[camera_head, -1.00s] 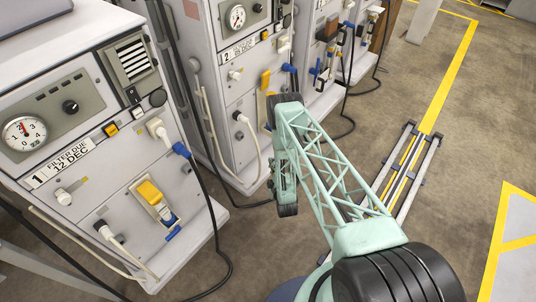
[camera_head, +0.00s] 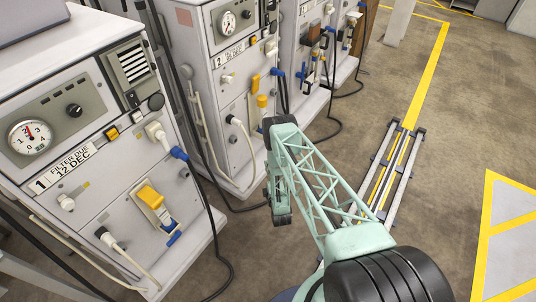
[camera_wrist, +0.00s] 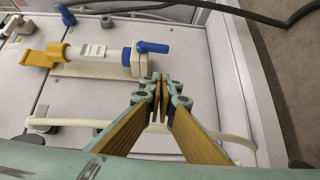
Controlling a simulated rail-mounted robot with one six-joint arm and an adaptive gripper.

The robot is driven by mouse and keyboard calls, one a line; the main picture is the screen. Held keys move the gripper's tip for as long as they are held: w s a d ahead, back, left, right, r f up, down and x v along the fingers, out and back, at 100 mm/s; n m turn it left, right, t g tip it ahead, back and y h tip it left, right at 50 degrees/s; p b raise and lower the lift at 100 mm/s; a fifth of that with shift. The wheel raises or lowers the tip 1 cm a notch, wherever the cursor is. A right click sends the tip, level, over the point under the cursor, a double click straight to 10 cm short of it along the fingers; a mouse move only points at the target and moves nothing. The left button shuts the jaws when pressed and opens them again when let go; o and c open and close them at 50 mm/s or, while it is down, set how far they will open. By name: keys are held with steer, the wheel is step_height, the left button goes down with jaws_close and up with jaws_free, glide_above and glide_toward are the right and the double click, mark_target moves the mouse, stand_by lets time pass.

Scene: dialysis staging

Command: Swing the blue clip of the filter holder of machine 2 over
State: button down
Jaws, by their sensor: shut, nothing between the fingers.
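Machine 2 (camera_head: 213,82) stands behind machine 1, and my arm covers part of its front in the head view. In the wrist view its filter holder (camera_wrist: 95,70) carries a white, labelled filter (camera_wrist: 98,50) with a yellow end (camera_wrist: 55,52). A yellow clip (camera_wrist: 33,58) sticks out at the left end. The blue clip (camera_wrist: 152,47) is at the right end, pointing right, away from the filter. My gripper (camera_wrist: 160,82) is shut and empty, a little below the blue clip in the picture; no contact shows. The head view hides the blue clip and my fingertips.
Machine 1 (camera_head: 75,110) is at the left with its own filter holder and yellow clip (camera_head: 150,197). A pale hose (camera_wrist: 200,130) runs behind my fingers, and a dark cable (camera_wrist: 235,12) crosses the top right. Floor rails (camera_head: 405,170) lie to the right, with open floor beyond.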

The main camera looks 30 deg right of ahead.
steer(key=shift+w, duration=0.1)
steer(key=d+b+x, duration=0.2)
steer(key=b+x, duration=0.2)
steer(key=x, duration=0.8)
steer(key=shift+d, duration=0.45)
steer(key=shift+a+f, duration=0.1)
